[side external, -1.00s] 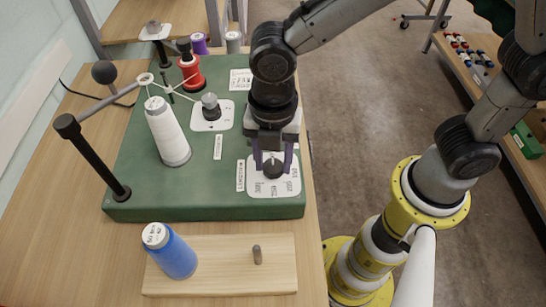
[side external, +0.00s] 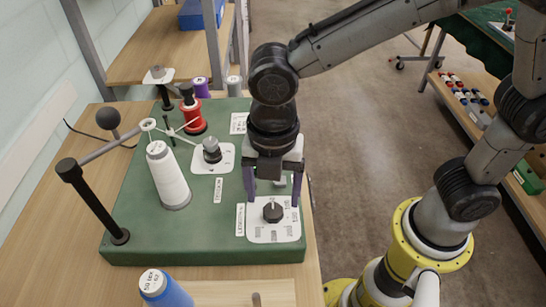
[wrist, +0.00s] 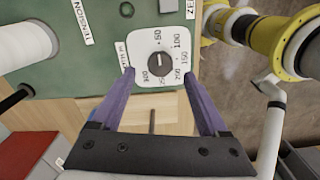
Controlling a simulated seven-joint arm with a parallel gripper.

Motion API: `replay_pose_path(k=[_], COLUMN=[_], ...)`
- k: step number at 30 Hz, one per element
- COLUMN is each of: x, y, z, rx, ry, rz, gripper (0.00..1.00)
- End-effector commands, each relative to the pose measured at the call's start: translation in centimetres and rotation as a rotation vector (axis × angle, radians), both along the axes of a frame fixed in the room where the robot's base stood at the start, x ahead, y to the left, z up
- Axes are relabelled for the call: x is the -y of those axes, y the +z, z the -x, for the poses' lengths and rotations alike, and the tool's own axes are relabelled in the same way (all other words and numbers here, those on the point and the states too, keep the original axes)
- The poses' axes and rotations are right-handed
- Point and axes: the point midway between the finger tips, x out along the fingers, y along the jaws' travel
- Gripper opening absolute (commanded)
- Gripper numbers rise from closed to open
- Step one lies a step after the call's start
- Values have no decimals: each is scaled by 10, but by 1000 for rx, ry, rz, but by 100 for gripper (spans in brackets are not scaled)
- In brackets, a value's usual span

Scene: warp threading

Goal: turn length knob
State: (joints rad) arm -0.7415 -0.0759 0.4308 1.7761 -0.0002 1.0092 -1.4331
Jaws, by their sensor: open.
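The length knob (side external: 272,212) is a small dark round knob on a white dial plate at the front right of the green machine base. In the wrist view, the knob (wrist: 159,66) sits in the middle of its dial (wrist: 140,48), marked with numbers such as 50, 100 and 150. A light mark on the knob points roughly toward 50. My gripper (side external: 274,202) has its two purple fingers spread wide, either side of the knob and apart from it. In the wrist view, my gripper (wrist: 158,75) is empty, with the knob showing between and just beyond the fingertips.
A second knob (side external: 211,150), on the tension plate, stands behind and left. A white thread cone (side external: 170,180) and a black post with an arm (side external: 95,205) stand on the left. A blue cone (side external: 165,289) and a wooden board (side external: 230,292) are in front.

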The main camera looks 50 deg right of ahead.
Motion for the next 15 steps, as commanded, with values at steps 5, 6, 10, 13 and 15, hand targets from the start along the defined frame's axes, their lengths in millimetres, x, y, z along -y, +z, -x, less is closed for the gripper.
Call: replay_pose_path(k=[5, 6, 10, 13, 15], x=[-1, 0, 0, 0, 0], y=[42, 51, 74, 87, 94], z=[-1, 0, -1, 0, 0], rx=[5, 4, 4, 2, 2], ry=[0, 0, 0, 1, 1], rz=[-5, -4, -4, -2, -1], gripper=[78, 78, 78, 78, 78])
